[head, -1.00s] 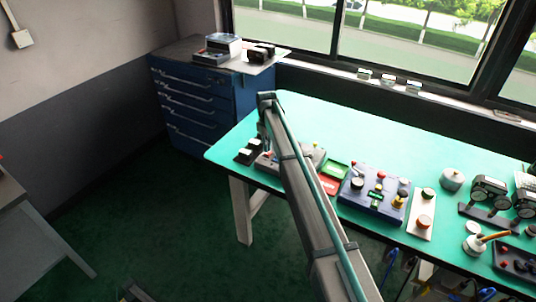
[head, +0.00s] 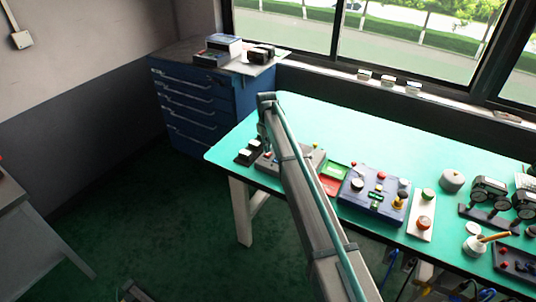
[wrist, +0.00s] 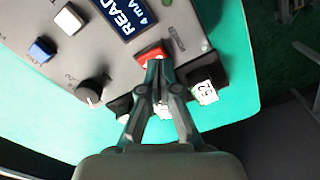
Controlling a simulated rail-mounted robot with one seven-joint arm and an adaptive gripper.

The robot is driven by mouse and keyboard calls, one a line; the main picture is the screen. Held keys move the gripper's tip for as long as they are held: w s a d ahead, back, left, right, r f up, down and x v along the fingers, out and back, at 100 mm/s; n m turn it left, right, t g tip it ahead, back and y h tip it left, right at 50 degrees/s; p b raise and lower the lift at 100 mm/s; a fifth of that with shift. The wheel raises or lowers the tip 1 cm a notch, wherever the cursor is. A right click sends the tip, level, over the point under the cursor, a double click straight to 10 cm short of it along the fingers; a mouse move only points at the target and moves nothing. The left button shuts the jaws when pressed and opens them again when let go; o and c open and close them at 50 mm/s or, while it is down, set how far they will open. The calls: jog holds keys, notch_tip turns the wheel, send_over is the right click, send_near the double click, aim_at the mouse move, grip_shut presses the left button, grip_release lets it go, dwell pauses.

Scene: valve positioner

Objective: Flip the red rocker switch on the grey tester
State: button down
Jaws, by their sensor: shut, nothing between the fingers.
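The grey tester (wrist: 120,68) fills the upper left of the wrist view, with a display, a black knob and blue and white buttons on its face. The red rocker switch (wrist: 150,54) sits near its edge, just below the display in the picture. My gripper (wrist: 156,64) is shut and empty, with its fingertips at the rocker. The tips overlap the rocker's lower edge; I cannot tell whether they press on it. In the head view the tester (head: 310,156) is partly hidden behind my arm, and the rocker is not visible there.
Black blocks, one with a white label (wrist: 205,92), stand beside the tester near the table's edge. Right of the tester in the head view are red and green trays (head: 333,172), a blue control box (head: 372,194) and gauges (head: 490,190). The table's back (head: 330,118) is clear.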

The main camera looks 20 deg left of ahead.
aim_at(267, 154)
jog(key=shift+f+b, duration=0.45)
jog(key=shift+f, duration=0.8)
dwell(1.0)
jog(key=shift+r+p, duration=1.4)
jog(key=shift+r, duration=2.15)
